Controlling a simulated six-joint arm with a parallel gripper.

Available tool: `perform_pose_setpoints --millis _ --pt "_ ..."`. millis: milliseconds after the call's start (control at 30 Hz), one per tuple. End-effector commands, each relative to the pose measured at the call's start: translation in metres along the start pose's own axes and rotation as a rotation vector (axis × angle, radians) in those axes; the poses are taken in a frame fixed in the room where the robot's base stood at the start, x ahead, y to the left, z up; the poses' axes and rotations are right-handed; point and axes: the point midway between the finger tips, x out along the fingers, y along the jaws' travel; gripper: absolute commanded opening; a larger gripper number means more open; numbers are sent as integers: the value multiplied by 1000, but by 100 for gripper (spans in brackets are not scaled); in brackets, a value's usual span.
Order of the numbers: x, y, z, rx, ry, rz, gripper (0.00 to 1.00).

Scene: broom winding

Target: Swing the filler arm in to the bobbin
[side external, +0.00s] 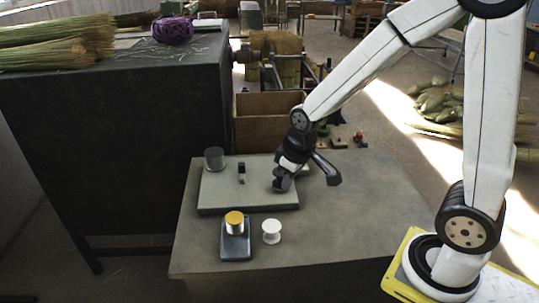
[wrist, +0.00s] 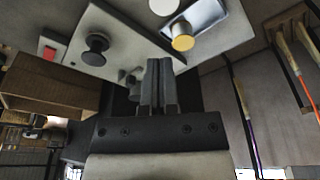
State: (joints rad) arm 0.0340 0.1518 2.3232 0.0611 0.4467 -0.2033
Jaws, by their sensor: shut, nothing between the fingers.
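In the side external view a flat grey machine plate (side external: 225,192) lies on the bench. A grey cylinder (side external: 214,158) stands at its back left and a small black upright part (side external: 241,173) near its middle. My gripper (side external: 280,186) is low over the plate's right part, fingers together and empty. In the wrist view the shut fingers (wrist: 159,66) point at the plate, beside small grey parts (wrist: 131,80), with a black knob (wrist: 97,43) to their left. I cannot tell which part is the filler arm.
A white spool (side external: 271,231) stands right of the tray. A wooden box (side external: 262,135) is behind the bench; a dark cabinet (side external: 120,150) with straw bundles is at left.

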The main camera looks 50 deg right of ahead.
Motion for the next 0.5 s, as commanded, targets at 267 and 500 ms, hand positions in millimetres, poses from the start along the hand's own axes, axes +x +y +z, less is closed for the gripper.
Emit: perform_pose_setpoints --millis 267,500 --pt "9 16 -58 -104 -2 -27 0" --pt "18 31 -103 -203 3 -57 0"
